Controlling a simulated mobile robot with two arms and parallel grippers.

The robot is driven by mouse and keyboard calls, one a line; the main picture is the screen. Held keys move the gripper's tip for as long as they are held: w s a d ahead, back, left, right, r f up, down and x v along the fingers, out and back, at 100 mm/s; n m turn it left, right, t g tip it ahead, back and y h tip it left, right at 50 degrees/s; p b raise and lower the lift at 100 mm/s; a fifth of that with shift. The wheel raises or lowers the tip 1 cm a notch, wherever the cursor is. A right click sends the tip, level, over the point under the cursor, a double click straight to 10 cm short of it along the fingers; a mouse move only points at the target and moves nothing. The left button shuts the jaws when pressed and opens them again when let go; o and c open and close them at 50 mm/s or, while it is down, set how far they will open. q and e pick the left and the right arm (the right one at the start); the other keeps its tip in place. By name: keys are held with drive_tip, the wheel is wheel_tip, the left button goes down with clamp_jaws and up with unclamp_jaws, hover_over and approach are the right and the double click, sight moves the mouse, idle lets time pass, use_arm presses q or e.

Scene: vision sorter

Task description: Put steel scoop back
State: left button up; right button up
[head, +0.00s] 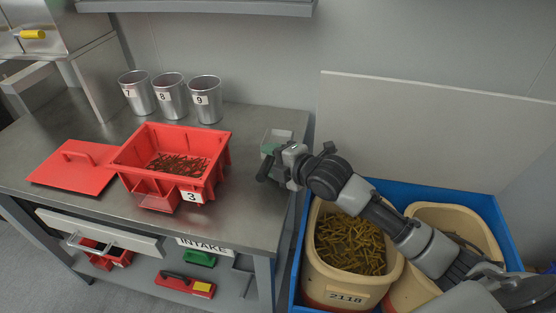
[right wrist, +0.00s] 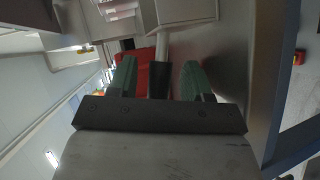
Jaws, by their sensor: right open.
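The steel scoop shows in the right wrist view, with a pale metal pan (right wrist: 186,11), a thin neck and a black handle (right wrist: 158,80). The handle lies between the two green fingers of my right gripper (right wrist: 158,76), which is open. I cannot tell whether either finger touches it. In the head view my right gripper (head: 272,165) is at the right edge of the steel table, just in front of a small, pale, square-sided thing (head: 278,136) that looks like the scoop's pan. The gripper hides the handle there. My left gripper is not in view.
A red crate (head: 125,158) of brown pieces, marked 3, and a red lid (head: 60,178) are on the table (head: 250,210). Metal cups (head: 207,112) 7, 8 and 9 stand behind. Cream bins, one marked 2118 (head: 345,297), stand in a blue tray at right, under my right arm.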

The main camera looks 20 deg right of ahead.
drive_tip(key=v, duration=1.2)
drive_tip(key=shift+r, duration=0.15)
